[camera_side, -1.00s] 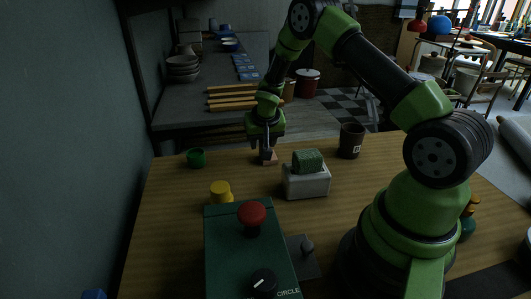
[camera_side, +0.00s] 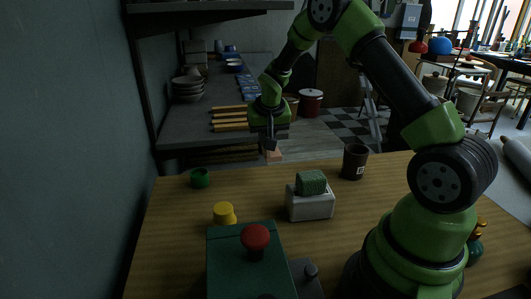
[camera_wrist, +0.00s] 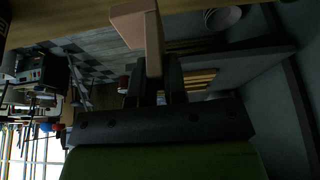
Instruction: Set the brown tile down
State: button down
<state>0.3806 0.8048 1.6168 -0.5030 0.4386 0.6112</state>
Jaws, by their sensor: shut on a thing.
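The brown tile (camera_side: 273,156) is a small pinkish-brown piece at the tips of my gripper (camera_side: 270,144). In the side view it shows in front of the far edge of the wooden table, apart from the tabletop. My gripper is shut on it and points down. In the wrist view the tile (camera_wrist: 134,25) shows at the top, and my gripper's fingers (camera_wrist: 155,75) hold it. The fingers hide part of it. Its exact height above the table is hard to tell.
On the table (camera_side: 165,235), a grey holder (camera_side: 310,207) with a green sponge-like block (camera_side: 311,182) stands nearest the gripper. A dark cup (camera_side: 354,163) is to the right, a green ring-like cup (camera_side: 200,178) to the left. A yellow piece (camera_side: 224,213) and a green red-button box (camera_side: 248,265) are in front. Between them, wood is bare.

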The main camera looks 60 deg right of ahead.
notch_tip(320, 180, up, 2)
jog(key=shift+w+a+r, duration=0.1)
jog(key=shift+a+r, duration=0.05)
jog(key=w+a+r+n, duration=0.2)
jog(key=w+a, duration=0.1)
jog(key=a, duration=0.9)
jog(key=s+a+r+n, duration=0.1)
jog(key=s+a+r, duration=0.15)
jog(key=a, duration=0.65)
jog(key=s+a+r+y, duration=0.1)
jog(key=s+a, duration=0.2)
jog(key=a, duration=0.5)
jog(key=s+a+r+n, duration=0.1)
jog(key=s+a+r, duration=0.1)
jog(key=a, duration=0.7)
jog(key=shift+t, duration=0.4)
jog(key=f, duration=1.7)
jog(key=shift+s+a+f, duration=0.15)
jog(key=shift+s+f, duration=0.05)
jog(key=shift+f, duration=0.15)
jog(key=c, duration=1.2)
grip_release()
jog(key=shift+o, duration=0.2)
